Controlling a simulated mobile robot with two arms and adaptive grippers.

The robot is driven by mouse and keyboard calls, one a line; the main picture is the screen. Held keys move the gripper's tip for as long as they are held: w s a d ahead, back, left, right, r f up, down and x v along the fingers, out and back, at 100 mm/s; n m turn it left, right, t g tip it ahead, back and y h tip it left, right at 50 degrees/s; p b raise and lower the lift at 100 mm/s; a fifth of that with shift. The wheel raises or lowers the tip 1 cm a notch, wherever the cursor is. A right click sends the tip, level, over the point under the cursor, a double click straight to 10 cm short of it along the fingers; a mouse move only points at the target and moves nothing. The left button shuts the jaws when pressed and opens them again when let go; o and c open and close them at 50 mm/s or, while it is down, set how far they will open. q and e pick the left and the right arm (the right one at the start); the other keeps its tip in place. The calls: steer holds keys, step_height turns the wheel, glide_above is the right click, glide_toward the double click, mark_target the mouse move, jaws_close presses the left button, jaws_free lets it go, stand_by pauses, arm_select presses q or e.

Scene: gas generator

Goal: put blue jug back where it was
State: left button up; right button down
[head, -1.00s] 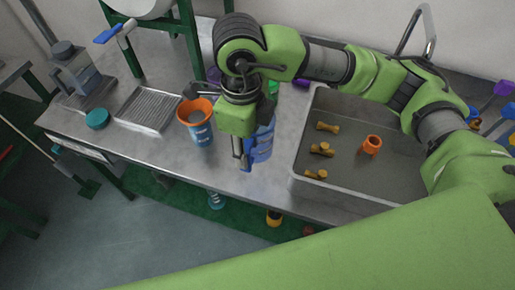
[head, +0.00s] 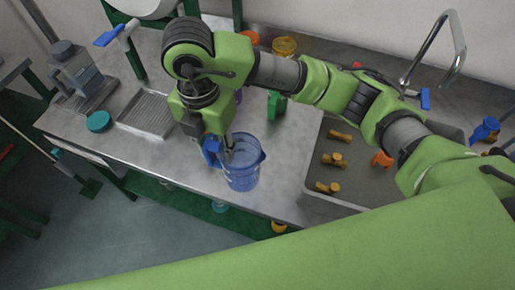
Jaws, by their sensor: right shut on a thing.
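The blue jug (head: 242,168) is a translucent, upright vessel near the front edge of the metal counter (head: 285,200), left of the sink. My right gripper (head: 213,151) comes down on the jug's left side and is shut on its blue handle. The jug's pouring lip points right. I cannot tell whether its base touches the counter or hangs a little above it. My left gripper is not in view.
The sink (head: 308,187) holds several yellow-brown pieces and an orange piece (head: 382,159). A green object (head: 277,104) stands behind the jug. My arm hides part of the counter.

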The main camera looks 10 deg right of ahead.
steer(key=w+d+f+p, duration=0.2)
steer(key=d+f, duration=0.1)
steer(key=f, duration=0.1)
steer(key=w+d+f+p, duration=0.2)
steer(key=w+d+f, duration=0.1)
steer(key=f, duration=0.1)
steer(key=w+d+f+p, duration=0.1)
steer(key=w+d+f, duration=0.2)
steer(key=f, duration=0.1)
steer(key=shift+p, duration=0.4)
steer(key=shift+s, duration=0.1)
steer(key=shift+f, duration=0.1)
steer(key=c, duration=1.5)
jaws_free()
steer(key=shift+o, duration=0.2)
